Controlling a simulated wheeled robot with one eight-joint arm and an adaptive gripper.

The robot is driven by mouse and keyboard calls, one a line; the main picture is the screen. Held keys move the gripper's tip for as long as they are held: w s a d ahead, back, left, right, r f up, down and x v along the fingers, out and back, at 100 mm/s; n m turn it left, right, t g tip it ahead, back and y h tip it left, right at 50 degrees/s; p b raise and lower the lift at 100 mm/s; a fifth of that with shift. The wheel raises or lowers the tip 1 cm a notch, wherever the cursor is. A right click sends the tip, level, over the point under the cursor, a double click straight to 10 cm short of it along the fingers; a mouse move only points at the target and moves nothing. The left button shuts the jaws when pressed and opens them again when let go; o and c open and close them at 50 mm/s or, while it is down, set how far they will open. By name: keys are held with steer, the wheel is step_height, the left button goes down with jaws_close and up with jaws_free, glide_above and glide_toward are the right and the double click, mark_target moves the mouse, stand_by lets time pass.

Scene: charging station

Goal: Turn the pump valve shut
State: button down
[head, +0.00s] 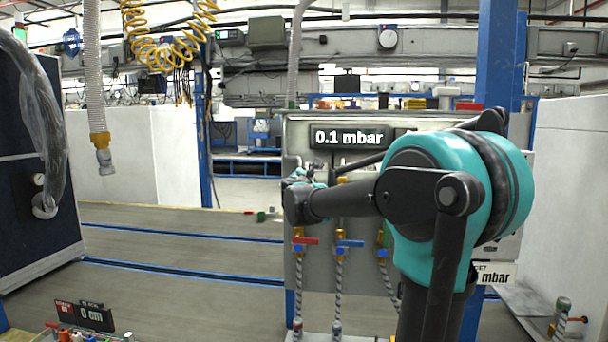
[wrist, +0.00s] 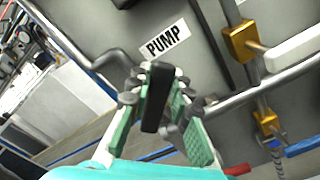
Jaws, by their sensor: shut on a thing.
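In the wrist view, a black lever (wrist: 156,88) stands between the fingers of my gripper (wrist: 153,108), beside the white PUMP label (wrist: 165,40) on the grey panel. The green-padded fingers are shut on this lever. The lever's pivot is hidden, so its exact turn is hard to tell. In the head view, my gripper (head: 300,178) is at the panel's left part, small and partly covered by my arm. The panel's display (head: 348,138) reads 0.1 mbar.
A brass valve (wrist: 240,42) with a white handle is right of the label. Lower on the panel are a red-handled valve (head: 305,240) and a blue-handled valve (head: 350,243) with hoses. A grey pipe (wrist: 95,62) runs near my fingers. Open floor (head: 180,260) lies left.

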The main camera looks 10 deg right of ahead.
steer(key=shift+s+d+f+m, duration=0.1)
steer(key=shift+d+f+m, duration=0.2)
steer(key=shift+f+m, duration=0.8)
steer(key=shift+s+d+f+m, duration=0.1)
steer(key=shift+d+f+m, duration=0.2)
steer(key=shift+m, duration=1.45)
steer(key=shift+s+d+f+m, duration=0.1)
steer(key=shift+d+f+m, duration=0.15)
steer(key=shift+f+m, duration=0.85)
steer(key=shift+r+m, duration=0.35)
steer(key=shift+m, duration=0.1)
steer(key=c, duration=1.4)
jaws_free()
steer(key=shift+o, duration=0.2)
steer(key=v, duration=1.2)
